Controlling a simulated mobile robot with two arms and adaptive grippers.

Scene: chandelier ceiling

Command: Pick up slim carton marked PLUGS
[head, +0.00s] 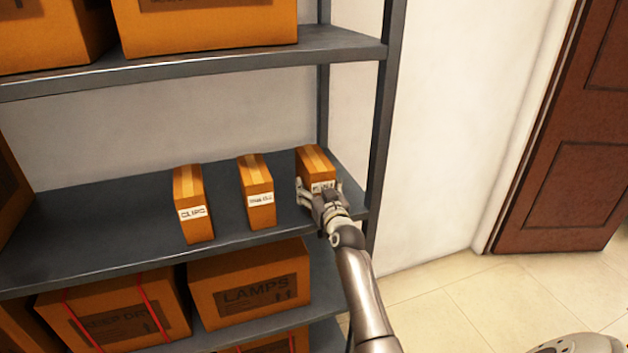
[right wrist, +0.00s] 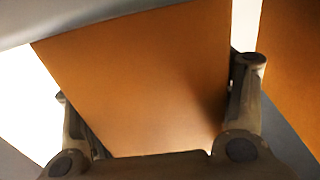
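Three slim orange cartons with white labels stand upright in a row on the middle shelf: a left one (head: 188,200), a middle one (head: 256,190) and a right one (head: 316,165). The labels are too small and blurred to read surely, and the right one's is partly hidden by my gripper. My right gripper (head: 319,184) is at the front of the right carton, with its fingers apart on either side. In the right wrist view the carton (right wrist: 150,75) fills the space between the fingers (right wrist: 155,80), with narrow gaps visible beside them. My left gripper is not in view.
The grey middle shelf (head: 110,225) has bare room left of the cartons. A shelf post (head: 382,110) stands close right of my right gripper. Larger boxes sit above and below, including one marked LAMPS (head: 250,287). A brown door (head: 570,130) is at the right.

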